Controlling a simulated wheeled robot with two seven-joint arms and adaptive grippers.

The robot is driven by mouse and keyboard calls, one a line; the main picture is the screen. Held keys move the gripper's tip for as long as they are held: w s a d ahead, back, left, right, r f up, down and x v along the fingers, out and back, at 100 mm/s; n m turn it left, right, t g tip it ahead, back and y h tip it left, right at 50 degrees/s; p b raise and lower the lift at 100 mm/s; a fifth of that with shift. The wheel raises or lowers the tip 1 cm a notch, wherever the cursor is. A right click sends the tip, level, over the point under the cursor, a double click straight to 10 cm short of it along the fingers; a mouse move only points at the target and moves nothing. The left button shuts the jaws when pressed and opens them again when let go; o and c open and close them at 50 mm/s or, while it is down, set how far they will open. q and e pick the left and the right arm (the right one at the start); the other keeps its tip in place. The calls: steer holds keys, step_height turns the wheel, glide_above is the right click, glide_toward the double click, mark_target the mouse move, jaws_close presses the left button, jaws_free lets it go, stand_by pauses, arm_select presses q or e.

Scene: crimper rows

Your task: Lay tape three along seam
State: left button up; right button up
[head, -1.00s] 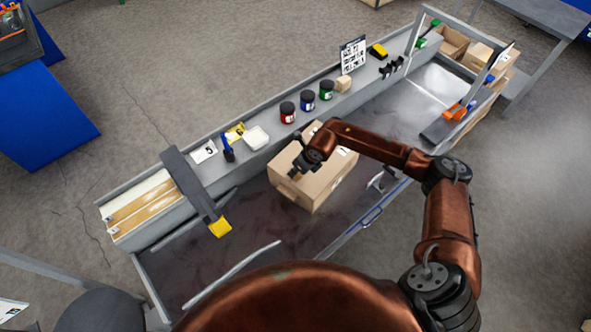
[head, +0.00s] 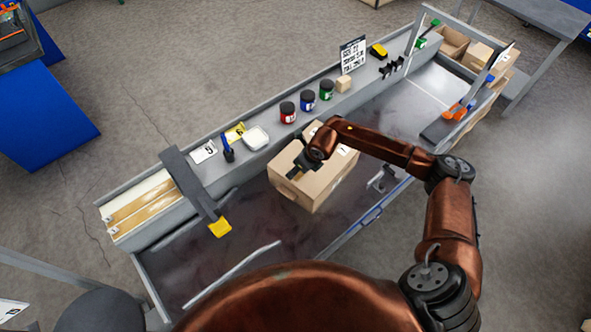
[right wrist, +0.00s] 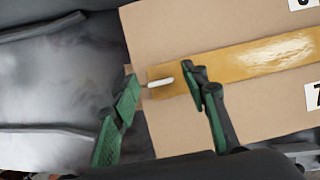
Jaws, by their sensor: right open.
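A cardboard box (head: 315,185) sits on the dark bench below my right gripper (head: 299,170). In the right wrist view a shiny golden-brown tape strip (right wrist: 255,62) lies along the box top (right wrist: 185,35), its end near my fingers. My right gripper (right wrist: 168,90) is open, with its green fingers apart around the tape end. A small white piece (right wrist: 160,83) shows at that end; I cannot tell what it is. In the head view my arm and gripper hide part of the box top. More brown strips (head: 145,205) lie at the shelf's left end. My left gripper is not visible.
A raised shelf behind the box holds a red-labelled jar (head: 288,112), a blue-labelled jar (head: 307,101), a green-labelled jar (head: 326,90) and a white tray (head: 256,138). A grey arm with a yellow tip (head: 220,228) overhangs the bench on the left.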

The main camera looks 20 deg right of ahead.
steer(key=v, duration=1.1)
steer(key=shift+a+f, duration=0.1)
